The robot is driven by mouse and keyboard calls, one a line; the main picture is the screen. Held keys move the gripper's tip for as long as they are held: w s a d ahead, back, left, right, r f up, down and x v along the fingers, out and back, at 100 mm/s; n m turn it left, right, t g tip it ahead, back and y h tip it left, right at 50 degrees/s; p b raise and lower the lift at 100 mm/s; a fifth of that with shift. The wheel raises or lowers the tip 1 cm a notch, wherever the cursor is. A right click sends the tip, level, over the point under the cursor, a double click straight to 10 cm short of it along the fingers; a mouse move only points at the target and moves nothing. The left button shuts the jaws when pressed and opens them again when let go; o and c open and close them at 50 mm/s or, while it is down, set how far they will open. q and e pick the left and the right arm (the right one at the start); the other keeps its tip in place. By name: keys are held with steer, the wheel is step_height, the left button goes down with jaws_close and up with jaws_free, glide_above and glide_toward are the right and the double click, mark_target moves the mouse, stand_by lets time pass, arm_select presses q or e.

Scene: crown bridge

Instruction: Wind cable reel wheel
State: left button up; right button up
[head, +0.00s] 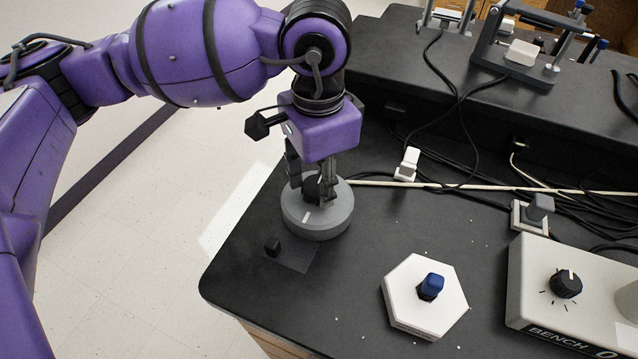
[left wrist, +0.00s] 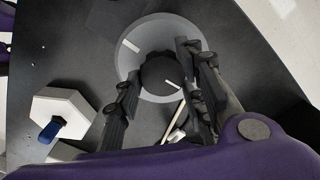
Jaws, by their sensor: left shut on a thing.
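The cable reel wheel (head: 318,222) is a grey round disc with a short white mark on its top, lying near the bench's left edge. A black knob (left wrist: 160,72) with a white line stands at its centre. My left gripper (head: 314,188) points down over the wheel and is shut on the black knob, with one finger on either side. In the left wrist view, the wheel (left wrist: 131,46) shows behind the fingers. The fingers partly hide the knob in the head view. My right gripper is not in view.
A white hexagonal block (head: 402,302) with a blue knob (head: 431,287) is at front centre. A control box (head: 540,298) with a black dial is at right. Cables and a pale cord (head: 470,187) cross behind.

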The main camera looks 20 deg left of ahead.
arm_select(q)
steer(key=shift+s+d+m+b, duration=0.2)
steer(key=shift+m+b, duration=0.2)
steer(key=shift+m, duration=0.2)
steer(key=o, duration=1.1)
steer(key=shift+c, duration=0.2)
steer(key=shift+w+r, duration=0.1)
steer(key=shift+r, duration=0.15)
step_height(320, 180, up, 12)
steer(key=shift+f, duration=0.2)
steer(key=shift+f, duration=0.1)
